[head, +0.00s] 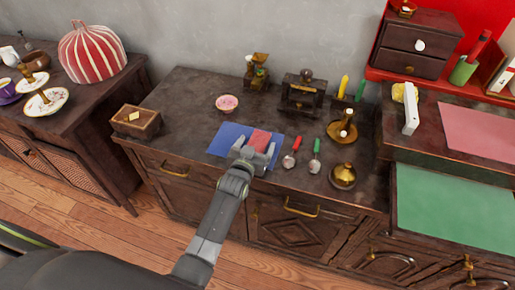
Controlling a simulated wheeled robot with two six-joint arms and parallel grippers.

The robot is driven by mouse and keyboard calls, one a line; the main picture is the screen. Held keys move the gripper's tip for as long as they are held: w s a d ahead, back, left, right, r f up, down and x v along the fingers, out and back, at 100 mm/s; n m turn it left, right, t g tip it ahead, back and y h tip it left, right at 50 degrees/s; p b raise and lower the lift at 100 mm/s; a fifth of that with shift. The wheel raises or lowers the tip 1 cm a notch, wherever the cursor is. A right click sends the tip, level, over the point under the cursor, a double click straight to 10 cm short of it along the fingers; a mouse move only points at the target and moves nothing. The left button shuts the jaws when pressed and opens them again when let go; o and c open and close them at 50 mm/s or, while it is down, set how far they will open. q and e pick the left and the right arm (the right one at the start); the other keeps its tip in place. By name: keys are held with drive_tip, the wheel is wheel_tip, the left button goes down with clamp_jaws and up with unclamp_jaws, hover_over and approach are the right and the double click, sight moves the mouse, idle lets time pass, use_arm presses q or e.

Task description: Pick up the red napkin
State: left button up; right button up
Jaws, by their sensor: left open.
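The red napkin (260,138) lies on a blue cloth (229,135) on the dark wooden cabinet top. My left gripper (255,154) is open at the near edge of the red napkin, reaching over it from the front. The gripper hides the napkin's near part, and I cannot tell whether the fingers touch it. My right gripper is not in view.
A red-handled spoon (291,156) and a green-handled one (315,160) lie just right of the gripper. A pink bowl (227,103) stands behind the cloth. A wooden box (136,122) sits at the left edge. A brass bell-like piece (343,177) stands at the right.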

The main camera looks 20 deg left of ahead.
use_arm(q)
drive_tip(key=shift+w, duration=0.15)
drive_tip(key=shift+c, duration=0.3)
drive_tip(key=c, duration=1)
drive_tip(key=shift+c, duration=0.2)
